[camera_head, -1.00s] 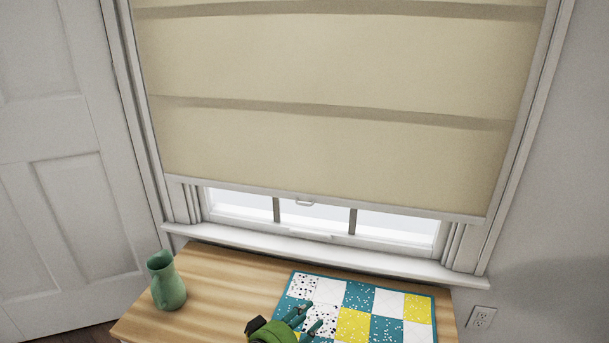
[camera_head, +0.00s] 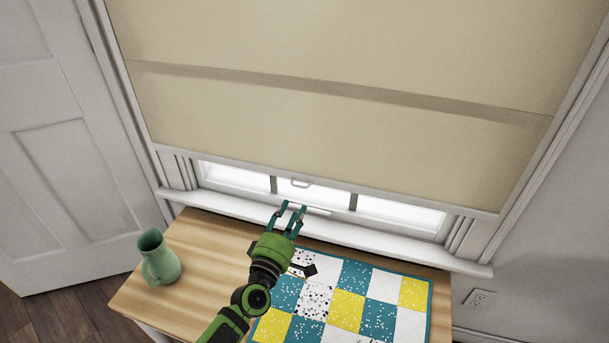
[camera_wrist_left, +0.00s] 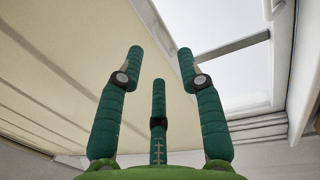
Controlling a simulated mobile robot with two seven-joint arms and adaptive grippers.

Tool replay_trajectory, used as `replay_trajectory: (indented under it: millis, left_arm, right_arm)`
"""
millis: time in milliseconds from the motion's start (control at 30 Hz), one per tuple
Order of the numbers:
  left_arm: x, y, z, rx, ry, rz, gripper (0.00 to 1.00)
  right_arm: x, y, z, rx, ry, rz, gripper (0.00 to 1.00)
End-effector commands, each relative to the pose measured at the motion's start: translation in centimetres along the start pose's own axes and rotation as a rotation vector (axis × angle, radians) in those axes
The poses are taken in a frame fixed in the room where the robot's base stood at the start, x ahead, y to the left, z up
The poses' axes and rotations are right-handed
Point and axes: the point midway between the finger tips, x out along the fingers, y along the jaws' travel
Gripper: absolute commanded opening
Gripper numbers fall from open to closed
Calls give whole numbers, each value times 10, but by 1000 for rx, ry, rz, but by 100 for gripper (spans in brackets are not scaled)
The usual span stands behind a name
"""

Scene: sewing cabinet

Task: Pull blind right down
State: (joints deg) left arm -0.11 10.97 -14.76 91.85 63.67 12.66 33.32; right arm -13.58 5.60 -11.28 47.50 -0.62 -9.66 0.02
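The beige blind (camera_head: 330,55) hangs over most of the window in the head view, with a strip of bright glass showing below it. Its pale bottom bar (camera_head: 400,196) carries a small white pull handle (camera_head: 301,183) near the middle. My left gripper (camera_head: 290,205) is open and empty, just below the handle in the picture and apart from it as far as I can tell. In the left wrist view, its green fingers (camera_wrist_left: 160,70) are spread, with the blind (camera_wrist_left: 80,60) behind them on the left. My right gripper is in neither view.
A wooden table (camera_head: 190,245) stands below the white window sill (camera_head: 345,232). A green pitcher (camera_head: 158,258) stands at its left. A patchwork quilt (camera_head: 380,285) lies flat at its right. A white door (camera_head: 65,170) is at the left.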

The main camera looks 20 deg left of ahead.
Motion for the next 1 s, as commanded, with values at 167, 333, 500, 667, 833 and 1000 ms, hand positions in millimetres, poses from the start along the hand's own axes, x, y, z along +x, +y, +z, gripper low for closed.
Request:
replay_trajectory:
  millis: [167, 333, 500, 667, 833, 1000]
  left_arm:
    - [10, 0, -12, -44, 50, 15, 37]
    - [35, 1, -13, -41, 50, 18, 37]
    - [59, 0, -14, -41, 49, 16, 37]
    - [72, 1, -14, -40, 48, 15, 37]
    - [75, 1, -14, -40, 48, 14, 37]
    - [74, 1, -14, -40, 48, 14, 25]
  right_arm:
    - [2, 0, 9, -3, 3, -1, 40]
    - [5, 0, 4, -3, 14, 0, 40]
    - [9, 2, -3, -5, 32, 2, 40]
    - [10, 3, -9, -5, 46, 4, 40]
    - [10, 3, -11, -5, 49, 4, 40]
    - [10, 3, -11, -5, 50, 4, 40]
